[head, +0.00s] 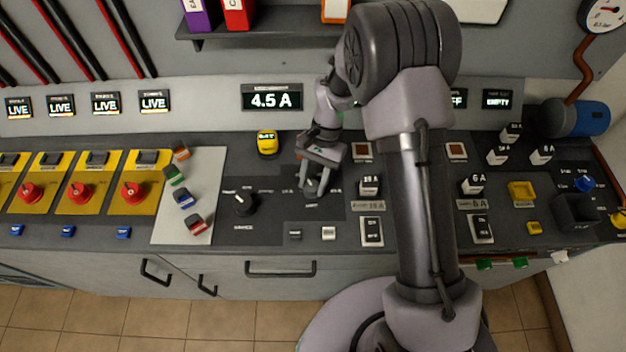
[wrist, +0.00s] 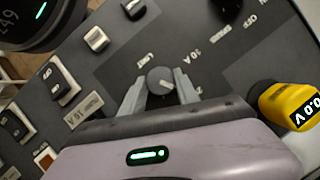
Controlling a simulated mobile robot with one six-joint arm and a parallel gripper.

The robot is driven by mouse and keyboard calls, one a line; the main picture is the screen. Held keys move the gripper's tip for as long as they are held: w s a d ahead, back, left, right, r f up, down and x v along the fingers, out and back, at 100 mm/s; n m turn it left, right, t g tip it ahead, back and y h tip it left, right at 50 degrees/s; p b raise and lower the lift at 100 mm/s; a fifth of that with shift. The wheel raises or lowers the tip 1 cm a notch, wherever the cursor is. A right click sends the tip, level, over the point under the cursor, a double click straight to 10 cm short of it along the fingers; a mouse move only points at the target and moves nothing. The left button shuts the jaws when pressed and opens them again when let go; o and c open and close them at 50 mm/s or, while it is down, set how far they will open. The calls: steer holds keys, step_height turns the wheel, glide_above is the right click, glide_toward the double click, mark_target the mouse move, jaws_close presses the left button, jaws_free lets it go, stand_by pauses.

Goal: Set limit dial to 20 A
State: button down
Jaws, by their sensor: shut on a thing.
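The limit dial is a small dark round knob (wrist: 158,76) on the grey panel, seen in the wrist view beside the label "LIMIT". Labels reading "10 A" and a partly hidden "2" lie to its right. A pale mark shows on the knob's face; which value it points at I cannot tell for certain. My gripper (wrist: 160,92) has one finger on each side of the knob and is shut on it. In the head view my gripper (head: 314,186) reaches down to the panel and mostly hides the dial. The display (head: 271,100) above reads 4.5 A.
A black mode knob (head: 244,204) stands left of my gripper. A yellow meter (head: 267,142) stands behind it and shows close by in the wrist view (wrist: 291,104).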

steer(key=c, duration=0.9)
jaws_free()
steer(key=shift+r, duration=0.1)
steer(key=p+v, duration=0.5)
steer(key=v, duration=1.2)
steer(key=shift+r, duration=0.1)
